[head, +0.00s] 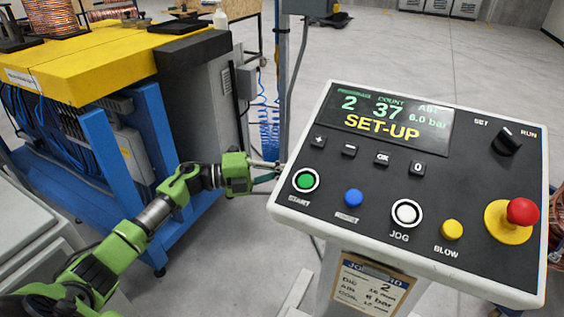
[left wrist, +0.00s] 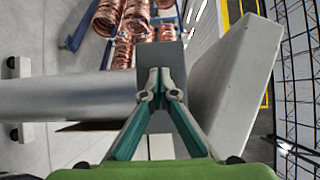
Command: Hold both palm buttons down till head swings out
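No button that I can identify as a palm button shows, and no swinging head can be made out. The tilted control panel (head: 460,190) fills the right of the head view; its screen (head: 385,118) reads SET-UP. It carries a green START button (head: 305,180), a blue button (head: 353,198), a white JOG button (head: 407,212) and a yellow BLOW button (head: 452,229). My left gripper (head: 280,167) is just beyond the panel's left edge, near START. In the left wrist view its teal fingers (left wrist: 160,78) come together at the tips, with nothing seen held. My right gripper is out of view.
A red mushroom button (head: 522,211) on a yellow base and a black SET/RUN knob (head: 507,140) are on the panel's right. A yellow-topped machine (head: 90,60) on a blue frame stands left. Copper coils (left wrist: 122,15) show in the left wrist view. Floor behind the panel is open.

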